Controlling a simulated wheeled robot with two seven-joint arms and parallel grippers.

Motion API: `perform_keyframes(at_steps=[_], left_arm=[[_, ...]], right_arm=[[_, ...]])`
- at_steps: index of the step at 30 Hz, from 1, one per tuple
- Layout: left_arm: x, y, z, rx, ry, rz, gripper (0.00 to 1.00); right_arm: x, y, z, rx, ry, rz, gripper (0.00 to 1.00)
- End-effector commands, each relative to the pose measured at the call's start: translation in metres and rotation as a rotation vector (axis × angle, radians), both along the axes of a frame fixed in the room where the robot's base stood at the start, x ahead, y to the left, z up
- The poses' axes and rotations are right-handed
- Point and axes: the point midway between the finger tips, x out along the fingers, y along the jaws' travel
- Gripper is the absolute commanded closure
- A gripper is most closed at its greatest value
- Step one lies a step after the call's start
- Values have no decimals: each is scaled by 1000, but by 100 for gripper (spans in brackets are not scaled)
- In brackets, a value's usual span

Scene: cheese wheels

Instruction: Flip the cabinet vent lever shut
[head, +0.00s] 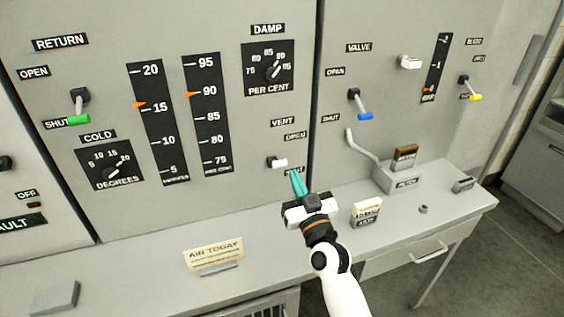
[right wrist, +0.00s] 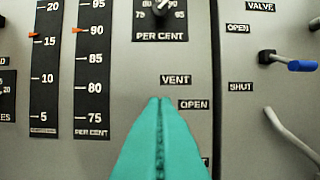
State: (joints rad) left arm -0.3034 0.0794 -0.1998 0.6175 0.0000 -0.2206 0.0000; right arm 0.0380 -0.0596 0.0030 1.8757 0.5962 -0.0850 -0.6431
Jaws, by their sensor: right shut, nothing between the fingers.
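The vent lever (head: 279,163), with a white handle on a small dark mount, sits on the grey cabinet front below the VENT label (head: 283,122) and OPEN label (head: 295,135). Its handle sticks out from the panel, level with a spot between OPEN and the lower label. That lower label is mostly hidden by my fingers. My right gripper (head: 294,174) has its teal fingers shut and empty, just right of and below the handle; I cannot tell if they touch. In the right wrist view the shut fingers (right wrist: 160,102) hide the lever. My left gripper is not in view.
A desk ledge (head: 130,285) runs below the panel. It holds an AIR TODAY card (head: 214,253), a cream block (head: 366,211) and a grey box with a brown top (head: 404,157). A bent grey handle (head: 360,146) and the blue-tipped valve lever (head: 365,116) project at right.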

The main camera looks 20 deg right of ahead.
Motion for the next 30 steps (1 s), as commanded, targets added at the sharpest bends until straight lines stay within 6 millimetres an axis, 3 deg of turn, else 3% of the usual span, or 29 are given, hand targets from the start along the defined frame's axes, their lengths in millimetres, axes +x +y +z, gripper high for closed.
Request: perform_keyframes(at_steps=[8, 21, 24, 30], left_arm=[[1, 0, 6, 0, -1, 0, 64], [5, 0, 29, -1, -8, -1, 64], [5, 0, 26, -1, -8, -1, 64], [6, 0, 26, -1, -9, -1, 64]], right_arm=[[13, 1, 5, 1, 1, 2, 100], [99, 4, 30, -3, 2, 2, 100], [96, 3, 6, -6, 9, 2, 100], [94, 3, -11, -2, 4, 2, 100]])
